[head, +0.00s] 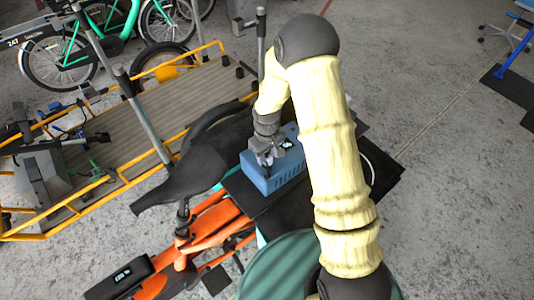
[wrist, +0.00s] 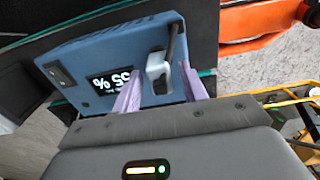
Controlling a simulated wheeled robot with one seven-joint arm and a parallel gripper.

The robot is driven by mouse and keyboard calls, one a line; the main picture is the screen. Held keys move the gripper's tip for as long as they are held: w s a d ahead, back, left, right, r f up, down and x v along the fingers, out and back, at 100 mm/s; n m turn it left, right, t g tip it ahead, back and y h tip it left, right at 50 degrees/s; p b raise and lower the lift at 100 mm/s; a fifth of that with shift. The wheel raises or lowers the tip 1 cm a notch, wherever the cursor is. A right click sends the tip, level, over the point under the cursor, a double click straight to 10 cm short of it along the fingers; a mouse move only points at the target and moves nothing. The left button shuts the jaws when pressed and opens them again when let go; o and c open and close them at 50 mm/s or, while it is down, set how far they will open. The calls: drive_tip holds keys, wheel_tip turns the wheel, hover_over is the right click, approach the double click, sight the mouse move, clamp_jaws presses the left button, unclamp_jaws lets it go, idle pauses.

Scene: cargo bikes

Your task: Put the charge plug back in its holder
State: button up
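A blue charger box (head: 278,178) with a lit percent display stands on a dark surface. It fills the upper wrist view (wrist: 85,52), its display upside down there. A pale grey block (wrist: 158,68) is on the face of the box, with a black cable-like bar (wrist: 174,42) rising beside it. I cannot tell whether this block is the charge plug, its holder, or both together. My gripper (wrist: 160,72) is over the box with its two lilac fingers apart, one on each side of the block with visible gaps. In the head view my gripper (head: 266,156) hides part of the box.
A black switch (wrist: 60,73) is at the box's edge. An orange bike frame (head: 215,222) and dark saddle (head: 185,180) are left of the box. A yellow-railed cargo bed (head: 165,105) lies behind them. A thin pale cable (head: 372,168) curves right of my arm. Open floor (head: 450,200) is at right.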

drive_tip(key=shift+o, duration=0.2)
wheel_tip(320, 180, up, 17)
drive_tip(key=shift+r, duration=0.2)
idle(0.5)
drive_tip(key=s+d+r+m+t+p, duration=0.1)
drive_tip(key=s+d+r+m+p, duration=0.1)
drive_tip(key=s, duration=0.6)
drive_tip(key=s+d+r+m+t+p, duration=0.1)
drive_tip(key=s+d+r+m+p, duration=0.2)
drive_tip(key=s+d+r, duration=0.3)
drive_tip(key=shift+s+d+r+m+t+p, duration=0.3)
drive_tip(key=shift+s+d+r+m, duration=0.1)
drive_tip(key=shift+s+d+m, duration=0.6)
drive_tip(key=shift+d, duration=0.15)
drive_tip(key=shift+c, duration=1.3)
drive_tip(key=shift+s, duration=0.15)
